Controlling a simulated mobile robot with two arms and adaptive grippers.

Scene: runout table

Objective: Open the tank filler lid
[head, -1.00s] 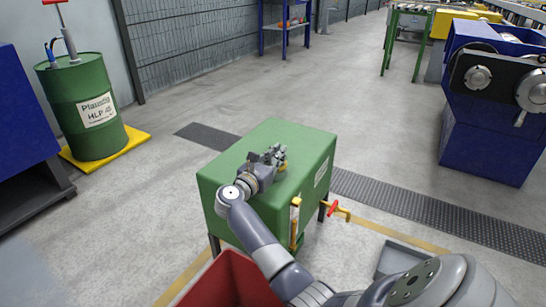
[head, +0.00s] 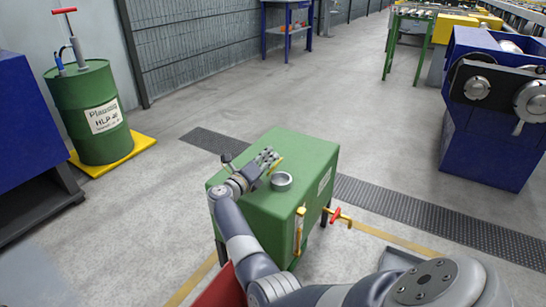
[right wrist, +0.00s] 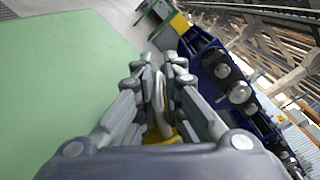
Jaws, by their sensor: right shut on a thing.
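The green tank (head: 310,158) stands in the middle of the head view. Its round grey filler neck (head: 282,182) on the top shows as an open ring, uncovered. My right gripper (head: 267,160) is just left of and behind the neck, above the tank top. It is shut on the filler lid (head: 277,164), a yellowish edge beside the fingers. In the right wrist view the lid (right wrist: 161,92) shows nearly edge-on between the fingers, with yellow below. The fingers hide much of the lid, and I cannot tell whether it is still hinged to the neck. My left gripper is out of view.
A sight gauge (head: 299,229) and a yellow pipe with a red valve handle (head: 337,215) are on the tank's near side. A red container (head: 222,290) is at the near left. A green oil drum (head: 92,110) with a pump stands at the left. The floor behind the tank is clear.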

